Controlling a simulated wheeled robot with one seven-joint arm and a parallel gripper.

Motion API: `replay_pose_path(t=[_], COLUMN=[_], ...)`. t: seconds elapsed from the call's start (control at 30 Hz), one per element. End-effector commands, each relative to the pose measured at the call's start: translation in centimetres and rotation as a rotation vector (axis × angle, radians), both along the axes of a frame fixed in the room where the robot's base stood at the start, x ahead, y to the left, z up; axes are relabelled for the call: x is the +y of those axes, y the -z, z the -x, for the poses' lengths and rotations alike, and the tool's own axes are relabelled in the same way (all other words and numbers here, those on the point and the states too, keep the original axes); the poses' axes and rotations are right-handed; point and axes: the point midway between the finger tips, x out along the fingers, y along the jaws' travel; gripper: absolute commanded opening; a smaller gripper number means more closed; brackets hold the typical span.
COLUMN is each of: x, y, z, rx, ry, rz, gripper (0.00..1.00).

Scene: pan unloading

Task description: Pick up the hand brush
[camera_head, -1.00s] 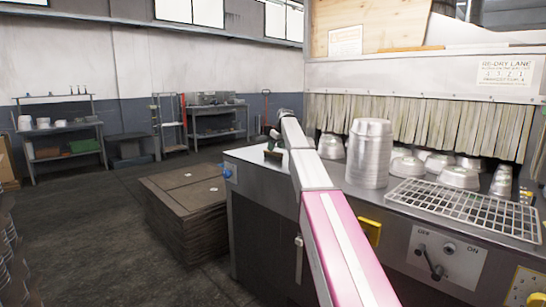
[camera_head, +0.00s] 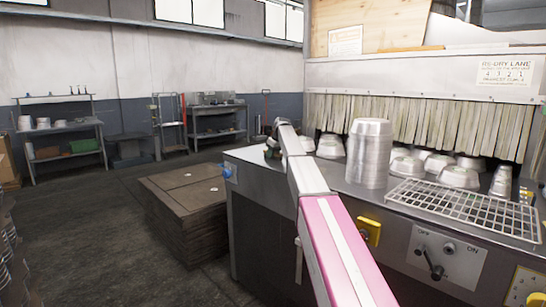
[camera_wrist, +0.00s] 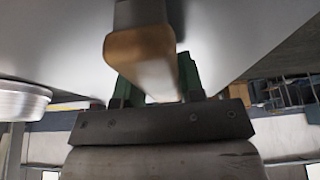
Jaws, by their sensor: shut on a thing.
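The hand brush shows in the wrist view as a wooden handle (camera_wrist: 145,50) with a brown, rounded end, running between my fingers. My gripper (camera_wrist: 160,80) has green fingers on a dark bracket and is shut on the hand brush. In the head view my gripper (camera_head: 272,151) is small, at the back left corner of the metal counter (camera_head: 250,155), low over its top. The brush is mostly hidden there by the gripper and my arm. I cannot tell whether it touches the counter.
A wire rack (camera_head: 465,207) lies at the right. A brown stack (camera_head: 185,215) stands on the floor left of the counter.

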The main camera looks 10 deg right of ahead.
Motion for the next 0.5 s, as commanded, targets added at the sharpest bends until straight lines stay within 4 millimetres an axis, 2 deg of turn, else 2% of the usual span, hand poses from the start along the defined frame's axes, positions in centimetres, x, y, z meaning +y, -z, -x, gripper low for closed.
replay_pose_path(t=[0.27,0.37,0.5], x=[0.0,0.0,0.0], y=[-0.5,-1.4,-3.6], z=[0.0,-0.1,-0.1], rx=[0.0,-0.001,-0.002], ry=[0.0,0.0,-0.001], rz=[0.0,-0.001,0.0], gripper=[0.11,0.11,0.11])
